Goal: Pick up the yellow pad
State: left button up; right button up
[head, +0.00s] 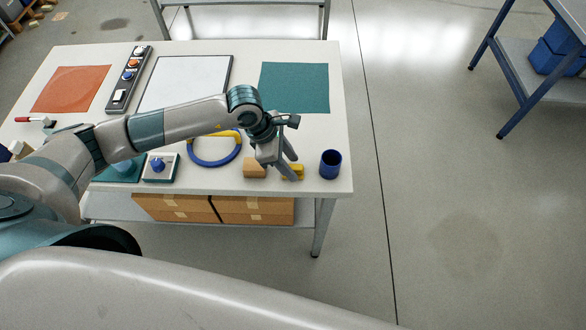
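A small yellow pad (298,172) lies near the front right of the white table, between a tan wooden block and a dark blue cup. My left gripper (293,167) is over it, with its fingers pointing down and to the right. The two fingers are apart, and they partly hide the pad. I cannot tell whether they touch it. My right gripper is not in view.
The tan block (255,168) and blue cup (330,164) stand close on either side. A blue and yellow ring (214,163), a teal mat (296,88), a white board (185,82) and an orange mat (72,89) lie on the table (335,135).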

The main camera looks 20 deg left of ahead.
aim_at(298, 166)
pick_arm(q)
grip_shut()
jog(key=shift+r, duration=0.1)
jog(key=shift+r+b, duration=0.5)
notch_tip(298, 166, up, 2)
jog(key=shift+w+r+b, duration=0.1)
jog(key=shift+b, duration=0.7)
jog(key=s+d+r+b, duration=0.4)
jog(key=s+d+r, duration=0.3)
jog(key=s, duration=0.2)
jog(key=shift+s+d+r, duration=0.15)
jog(key=shift+r, duration=0.2)
